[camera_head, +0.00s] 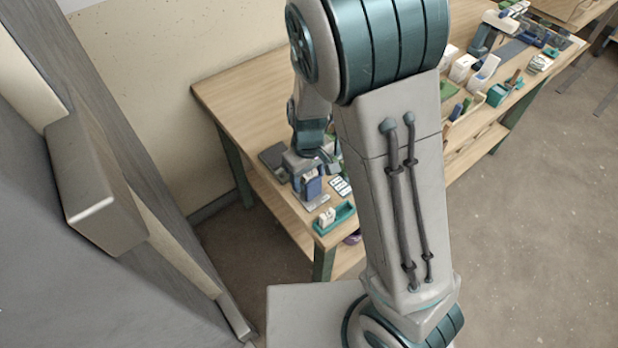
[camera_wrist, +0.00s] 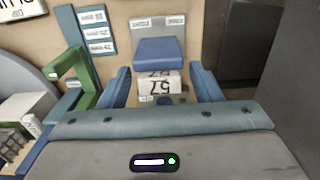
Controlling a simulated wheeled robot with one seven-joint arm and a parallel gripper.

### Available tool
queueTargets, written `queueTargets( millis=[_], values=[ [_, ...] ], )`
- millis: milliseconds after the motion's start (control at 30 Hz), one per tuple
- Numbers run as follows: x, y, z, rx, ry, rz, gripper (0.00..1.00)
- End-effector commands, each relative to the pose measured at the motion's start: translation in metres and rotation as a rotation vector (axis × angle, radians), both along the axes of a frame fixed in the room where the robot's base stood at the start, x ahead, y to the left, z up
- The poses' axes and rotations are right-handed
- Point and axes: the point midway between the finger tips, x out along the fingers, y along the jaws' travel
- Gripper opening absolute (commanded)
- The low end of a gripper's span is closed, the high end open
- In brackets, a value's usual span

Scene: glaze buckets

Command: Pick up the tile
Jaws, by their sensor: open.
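A small white block marked 57 (camera_wrist: 158,82), which may be the tile, sits between the fingers of my gripper (camera_wrist: 160,70) in the wrist view. A blue block (camera_wrist: 158,50) stands right behind it, in front of a grey labelled plate (camera_wrist: 158,18). My gripper is open, with one blue finger on each side and visible gaps to the white block. The lower part of the block is hidden by my gripper body. In the head view my arm covers much of the bench, and the tile cannot be made out for sure.
A wooden workbench (camera_head: 235,92) carries a green tray (camera_head: 335,219) near its front corner. In the wrist view a green bracket (camera_wrist: 80,82) and a blue label board (camera_wrist: 92,32) stand left of my gripper. Several tools and containers line the bench's right part.

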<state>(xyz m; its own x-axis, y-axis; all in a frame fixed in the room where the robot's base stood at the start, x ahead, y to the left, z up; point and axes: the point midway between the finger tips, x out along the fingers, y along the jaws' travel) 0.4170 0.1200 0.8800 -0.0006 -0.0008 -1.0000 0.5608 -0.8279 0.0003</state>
Motion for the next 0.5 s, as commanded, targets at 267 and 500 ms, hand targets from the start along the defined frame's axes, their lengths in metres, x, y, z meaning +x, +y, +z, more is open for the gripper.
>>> queueTargets(
  millis=[267, 500],
  values=[
    [0.0, 0.0001, -0.0001, 0.001, -0.001, 0.0, 0.36],
    [0.0002, 0.0003, 0.0002, 0.001, -0.001, 0.0, 0.06]
  ],
)
